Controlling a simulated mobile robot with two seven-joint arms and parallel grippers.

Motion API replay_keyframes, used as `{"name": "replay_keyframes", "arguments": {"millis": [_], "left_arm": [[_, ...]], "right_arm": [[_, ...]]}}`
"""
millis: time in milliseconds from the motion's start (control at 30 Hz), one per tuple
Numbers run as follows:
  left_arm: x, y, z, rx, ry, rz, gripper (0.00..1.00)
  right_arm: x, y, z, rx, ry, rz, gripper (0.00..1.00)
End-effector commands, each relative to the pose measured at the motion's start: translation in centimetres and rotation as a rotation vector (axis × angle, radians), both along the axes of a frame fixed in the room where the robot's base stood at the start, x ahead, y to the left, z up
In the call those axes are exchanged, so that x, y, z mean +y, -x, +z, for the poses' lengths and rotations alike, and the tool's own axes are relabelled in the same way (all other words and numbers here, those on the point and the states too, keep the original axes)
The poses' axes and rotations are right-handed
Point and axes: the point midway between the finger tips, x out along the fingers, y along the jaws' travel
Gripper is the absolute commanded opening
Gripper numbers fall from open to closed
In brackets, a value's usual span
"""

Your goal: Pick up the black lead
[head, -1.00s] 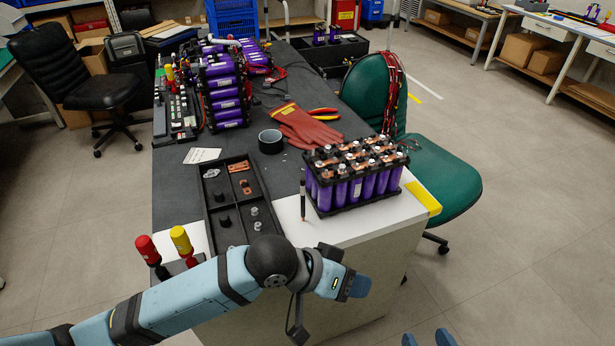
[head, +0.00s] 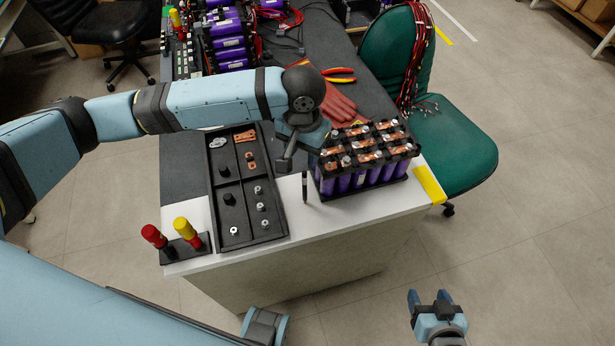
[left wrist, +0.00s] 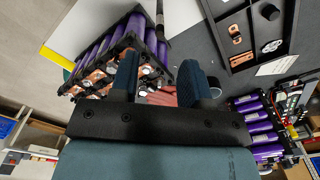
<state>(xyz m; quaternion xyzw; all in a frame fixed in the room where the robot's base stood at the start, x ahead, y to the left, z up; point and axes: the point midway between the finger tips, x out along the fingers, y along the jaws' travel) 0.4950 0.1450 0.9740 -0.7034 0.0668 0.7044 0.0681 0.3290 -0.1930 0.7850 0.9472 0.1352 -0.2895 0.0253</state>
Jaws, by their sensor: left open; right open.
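A thin dark pen-like piece (head: 304,188), which looks like the black lead, stands upright on the white table end, just left of the battery pack (head: 345,182). My left gripper (head: 318,138) is above the pack's back left corner, behind the dark piece, and its fingers are partly hidden by its own wrist. In the left wrist view both fingers of the left gripper (left wrist: 160,68) are apart with nothing held between them; the pack (left wrist: 105,60) lies to their left. My right gripper (head: 430,302) is open and empty, off the table's front.
A black compartment tray (head: 214,190) with nuts and copper pieces lies left of the dark piece. Red and yellow screwdrivers (head: 188,233) stand in a holder at the front left. Red gloves (head: 342,105) lie behind. A green chair (head: 450,145) is at the right.

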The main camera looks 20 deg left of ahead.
Motion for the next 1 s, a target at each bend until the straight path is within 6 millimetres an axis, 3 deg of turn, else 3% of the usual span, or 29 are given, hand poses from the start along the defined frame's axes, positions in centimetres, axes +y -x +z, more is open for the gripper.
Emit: {"name": "replay_keyframes", "arguments": {"millis": [100,300,533,800,1000], "left_arm": [[0.1,0.0,-2.7,0.003,-0.003,0.001,0.43],[0.0,0.0,-5.8,0.001,-0.001,0.0,0.43],[0.0,-0.2,-7.5,0.0,-0.001,-0.001,0.43],[0.0,-0.6,-11.2,0.0,0.0,-0.002,0.43],[0.0,-0.6,-11.8,-0.002,0.001,-0.002,0.43]], "right_arm": [[0.0,0.0,-0.2,0.0,-0.002,-0.001,0.61],[0.1,-0.1,-0.3,0.002,-0.003,-0.001,0.61],[0.1,-0.1,-0.3,0.002,-0.004,-0.002,0.61],[0.1,0.0,-0.4,0.003,-0.005,-0.002,0.61],[0.1,0.0,-0.4,0.006,-0.005,-0.003,0.61]]}}
